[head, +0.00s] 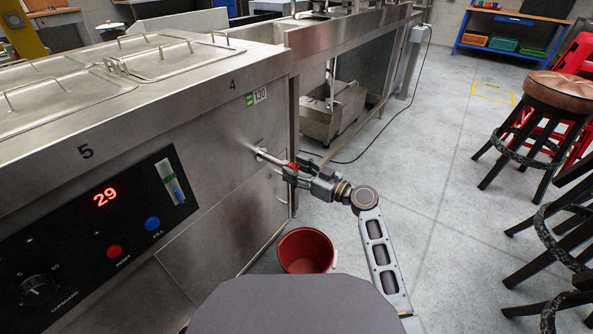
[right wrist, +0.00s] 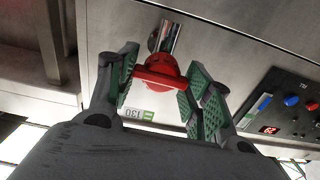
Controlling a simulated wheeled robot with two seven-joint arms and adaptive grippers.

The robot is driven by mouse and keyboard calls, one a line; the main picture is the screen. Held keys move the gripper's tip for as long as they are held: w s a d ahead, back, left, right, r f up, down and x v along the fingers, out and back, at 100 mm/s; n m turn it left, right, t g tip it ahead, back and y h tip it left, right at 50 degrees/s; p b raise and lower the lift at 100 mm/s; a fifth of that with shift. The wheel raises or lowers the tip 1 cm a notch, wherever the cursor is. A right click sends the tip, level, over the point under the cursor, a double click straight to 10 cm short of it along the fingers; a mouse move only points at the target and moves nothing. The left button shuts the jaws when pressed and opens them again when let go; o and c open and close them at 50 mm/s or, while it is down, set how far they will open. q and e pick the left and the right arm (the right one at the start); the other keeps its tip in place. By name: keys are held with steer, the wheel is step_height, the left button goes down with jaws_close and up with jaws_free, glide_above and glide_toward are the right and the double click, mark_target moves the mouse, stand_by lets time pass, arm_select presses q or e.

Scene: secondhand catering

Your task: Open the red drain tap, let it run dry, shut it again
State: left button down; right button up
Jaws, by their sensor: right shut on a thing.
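The red drain tap (head: 293,166) sits on a short metal pipe on the side of the steel bain-marie (head: 225,130). In the right wrist view the tap (right wrist: 160,80) shows a red lever lying roughly crosswise to the pipe. My right gripper (head: 290,173) is shut on the tap; in the wrist view its green-padded fingers (right wrist: 163,88) stand on either side of the lever. No stream of water shows. A red bucket (head: 306,251) stands on the floor below; its contents are not clear. A sight gauge (head: 170,182) shows some blue. My left gripper is not in view.
The bain-marie's front panel (head: 100,240) has a red display reading 29, red and blue buttons and a knob. A steel sink bench (head: 345,45) stands behind. Bar stools (head: 540,115) stand at the right. The floor between is clear, apart from a cable (head: 372,150).

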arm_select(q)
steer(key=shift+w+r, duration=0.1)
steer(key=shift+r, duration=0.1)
arm_select(e)
steer(key=shift+m, duration=0.4)
steer(key=shift+m+p, duration=0.45)
steer(key=shift+m, duration=0.75)
steer(key=m+p, duration=0.1)
steer(key=m, duration=0.3)
steer(key=shift+m+p, duration=0.45)
steer(key=shift+m, duration=0.05)
steer(key=m+p, duration=0.2)
steer(key=m, duration=0.1)
steer(key=m+p, duration=0.2)
steer(key=m, duration=0.2)
steer(key=shift+w+d+f+m, duration=0.1)
steer(key=shift+d+m, duration=0.05)
steer(key=shift+m, duration=0.15)
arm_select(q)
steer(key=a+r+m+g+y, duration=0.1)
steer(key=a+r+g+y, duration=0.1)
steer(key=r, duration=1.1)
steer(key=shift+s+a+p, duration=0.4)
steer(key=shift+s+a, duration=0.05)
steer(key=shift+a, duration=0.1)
arm_select(e)
steer(key=shift+m, duration=0.7)
steer(key=shift+f, duration=0.1)
steer(key=o, duration=1)
